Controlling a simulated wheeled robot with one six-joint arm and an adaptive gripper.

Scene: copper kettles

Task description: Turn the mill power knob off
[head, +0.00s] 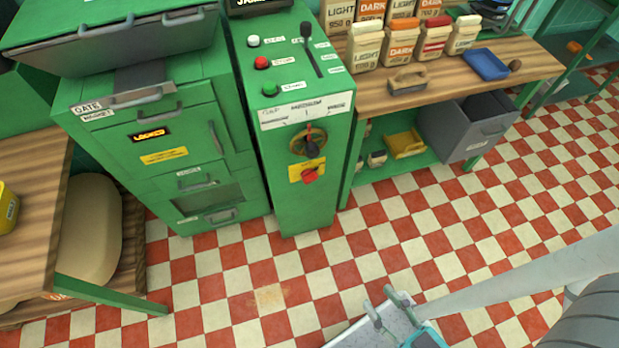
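A narrow green control cabinet (304,208) stands at the back centre. A red knob (311,175) sits on a yellow plate low on its front; this looks like a power knob, but its lettering is too small to read. Just above it is a round brass dial (299,143) with a dark-knobbed handle. I cannot tell the red knob's exact setting. My gripper (385,307) is at the bottom centre, above the floor, well in front of the cabinet. Its two grey fingertips are apart with nothing between them.
The cabinet top has white, red and green buttons (261,62) and a black lever (311,50). A green drawer unit (158,130) stands left. A wooden bench (430,85) with bags and a grey bin (468,130) stands right. The checkered floor (270,265) in front is clear.

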